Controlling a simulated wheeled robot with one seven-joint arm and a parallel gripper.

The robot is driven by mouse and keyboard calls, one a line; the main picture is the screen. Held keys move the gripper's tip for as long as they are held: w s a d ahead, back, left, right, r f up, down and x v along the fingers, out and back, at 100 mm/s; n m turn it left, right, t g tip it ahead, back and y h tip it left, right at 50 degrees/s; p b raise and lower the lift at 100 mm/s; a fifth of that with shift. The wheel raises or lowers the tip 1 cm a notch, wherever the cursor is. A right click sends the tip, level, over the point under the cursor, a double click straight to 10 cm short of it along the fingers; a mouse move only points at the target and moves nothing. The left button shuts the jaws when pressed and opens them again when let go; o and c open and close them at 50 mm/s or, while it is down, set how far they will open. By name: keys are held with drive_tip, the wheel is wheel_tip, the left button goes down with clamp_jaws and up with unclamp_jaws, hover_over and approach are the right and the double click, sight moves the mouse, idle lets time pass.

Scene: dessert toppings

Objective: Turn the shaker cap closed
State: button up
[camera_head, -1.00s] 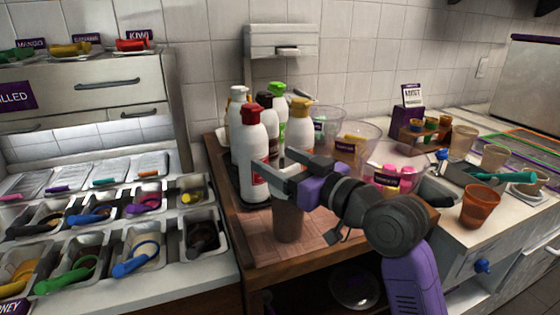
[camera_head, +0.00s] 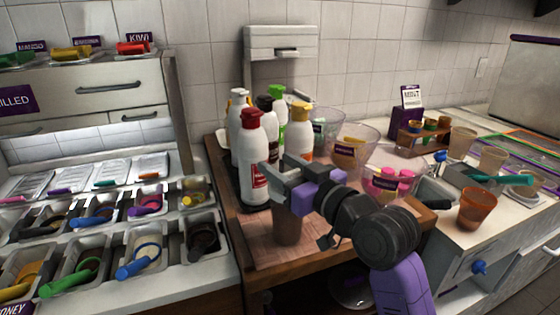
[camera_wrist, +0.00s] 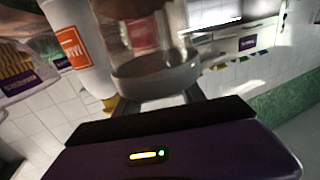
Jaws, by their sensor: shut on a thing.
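The shaker (camera_head: 287,230) is a brown, translucent cup standing upright on the wooden board, right of the bottles. My gripper (camera_head: 276,183) is at its top and hides most of the upper part in the head view. In the wrist view, which is upside down, a grey round cap (camera_wrist: 155,82) sits on the clear body of the shaker. The fingers of my gripper (camera_wrist: 158,100) are on either side of the cap, shut on it. I cannot tell from the frames how far the cap is turned.
Several sauce bottles (camera_head: 252,165) stand close to the left of my gripper. Clear tubs (camera_head: 357,138) and a pink-filled container (camera_head: 386,181) are behind and to the right. Topping trays (camera_head: 150,248) fill the left counter. An orange cup (camera_head: 476,209) stands at the right.

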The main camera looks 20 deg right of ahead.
sight(292, 173)
drive_tip(key=o, duration=1.4)
drive_tip(key=shift+c, duration=0.2)
drive_tip(key=shift+b+v, duration=0.3)
drive_tip(key=shift+v, duration=3.6)
wheel_tip(292, 173, up, 4)
drive_tip(key=d+m+t+h, duration=0.1)
drive_tip(key=d+m+t, duration=0.1)
drive_tip(key=s+d+f+m+t+h+p, duration=0.1)
drive_tip(key=s+d+f+m+t+h, duration=0.1)
drive_tip(key=s+d+f+m+h, duration=0.3)
drive_tip(key=s+a+f+n+g+p, duration=0.1)
drive_tip(key=s+f, duration=0.4)
drive_tip(key=s, duration=0.6)
drive_tip(key=s+a+f+n+g+p, duration=0.1)
drive_tip(key=s+a+f+g+p, duration=0.2)
drive_tip(key=s, duration=0.8)
drive_tip(key=s+a+f+n+g+p, duration=0.1)
drive_tip(key=s+a+f, duration=0.3)
drive_tip(key=s, duration=0.7)
wheel_tip(292, 173, down, 3)
drive_tip(key=shift+s+a+r+n+g+y+p, duration=0.1)
drive_tip(key=shift+s+a+n+g+y+p, duration=0.25)
drive_tip(key=shift+g+p, duration=0.35)
